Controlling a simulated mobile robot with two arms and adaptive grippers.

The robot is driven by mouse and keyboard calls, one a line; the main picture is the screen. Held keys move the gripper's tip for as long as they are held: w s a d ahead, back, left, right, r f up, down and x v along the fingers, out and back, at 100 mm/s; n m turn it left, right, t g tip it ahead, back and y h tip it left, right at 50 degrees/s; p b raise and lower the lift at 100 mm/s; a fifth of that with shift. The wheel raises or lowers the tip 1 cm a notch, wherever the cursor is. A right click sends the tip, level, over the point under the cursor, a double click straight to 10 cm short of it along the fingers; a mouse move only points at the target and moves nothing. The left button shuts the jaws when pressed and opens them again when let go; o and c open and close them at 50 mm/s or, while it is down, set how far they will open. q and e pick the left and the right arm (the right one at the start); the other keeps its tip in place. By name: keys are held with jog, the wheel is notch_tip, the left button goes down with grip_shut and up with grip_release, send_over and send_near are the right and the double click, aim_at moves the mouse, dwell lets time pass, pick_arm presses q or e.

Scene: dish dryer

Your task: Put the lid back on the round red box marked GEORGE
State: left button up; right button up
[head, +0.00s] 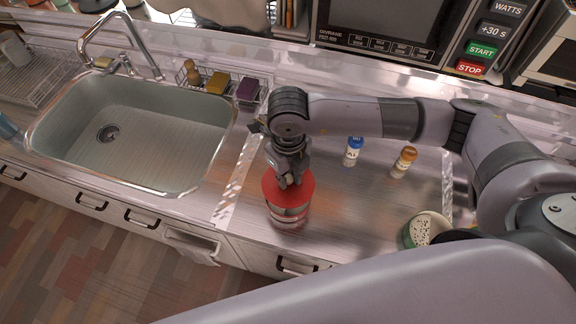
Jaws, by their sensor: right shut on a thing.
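The round red box (289,214) stands upright on the steel counter near its front edge. I cannot read its marking at this size. A red lid (272,190) is at the top of the box. My right gripper (288,183) points down from above and is shut on the lid. The lid looks level and right over the box, but I cannot tell whether it is fully seated. The gripper hides part of the lid. My left gripper is not in view.
A blue-capped bottle (353,152) and an orange-capped bottle (404,162) stand right of the box. A speckled round container (426,229) is farther right. The sink (135,130) lies left, with a sponge rack (219,84) behind. A microwave (385,30) stands at the back.

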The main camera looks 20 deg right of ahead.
aim_at(288, 188)
notch_tip(288, 188, down, 5)
jog(key=b, duration=0.2)
jog(key=shift+r+b, duration=0.2)
jog(key=shift+b, duration=0.15)
jog(key=shift+f+b, duration=0.5)
jog(key=shift+b, duration=0.45)
dwell(0.9)
jog(key=shift+f+b, duration=0.15)
jog(key=shift+b, duration=0.5)
dwell(0.8)
dwell(0.4)
jog(key=o, duration=0.9)
